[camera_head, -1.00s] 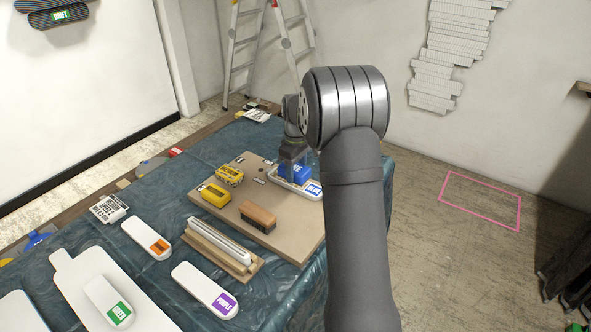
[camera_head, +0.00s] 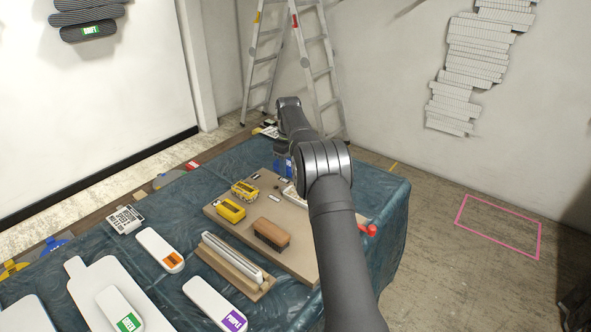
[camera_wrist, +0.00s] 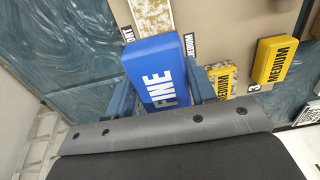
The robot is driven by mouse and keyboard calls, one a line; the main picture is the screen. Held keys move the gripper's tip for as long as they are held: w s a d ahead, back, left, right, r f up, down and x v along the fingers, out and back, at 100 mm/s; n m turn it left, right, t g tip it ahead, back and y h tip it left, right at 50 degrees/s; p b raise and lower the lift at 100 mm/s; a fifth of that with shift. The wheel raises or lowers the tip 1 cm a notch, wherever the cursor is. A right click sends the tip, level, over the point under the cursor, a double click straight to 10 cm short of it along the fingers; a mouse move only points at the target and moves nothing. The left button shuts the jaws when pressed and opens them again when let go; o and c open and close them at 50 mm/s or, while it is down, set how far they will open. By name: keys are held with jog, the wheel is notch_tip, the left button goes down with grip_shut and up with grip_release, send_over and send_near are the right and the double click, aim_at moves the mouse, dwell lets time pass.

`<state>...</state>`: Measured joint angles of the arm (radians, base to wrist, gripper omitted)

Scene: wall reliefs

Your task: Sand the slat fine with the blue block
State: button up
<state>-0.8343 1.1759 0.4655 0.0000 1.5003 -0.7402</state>
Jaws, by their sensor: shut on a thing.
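The blue block (camera_wrist: 160,72), marked FINE, is between the fingers of my gripper (camera_wrist: 158,85) in the wrist view. In the head view the block (camera_head: 281,164) shows beside my arm, at the back of the board. My gripper is shut on it and it appears raised off the board. The slat (camera_head: 232,257) is a long white strip lying in a wooden holder (camera_head: 248,287), nearer the front and left of the block. The block and the slat are well apart. My arm hides part of the board's right side.
The brown board (camera_head: 300,258) bears two yellow blocks (camera_head: 231,210) and a wooden-backed brush (camera_head: 271,235) between block and slat. A white tray (camera_head: 293,195) is partly hidden by my arm. Labelled white paddles (camera_head: 209,298) lie around the holder on the blue cloth. A ladder (camera_head: 262,60) stands behind.

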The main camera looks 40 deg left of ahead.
jog(key=shift+a+f, duration=0.15)
jog(key=shift+a, duration=0.05)
send_over(290, 190)
jog(key=shift+a+f, duration=0.2)
jog(key=shift+f, duration=2.8)
jog(key=shift+d+f, duration=0.2)
jog(key=shift+f, duration=0.9)
jog(key=shift+d, duration=7.6)
jog(key=shift+c, duration=0.3)
jog(key=shift+a, duration=7.85)
jog(key=shift+r, duration=4.25)
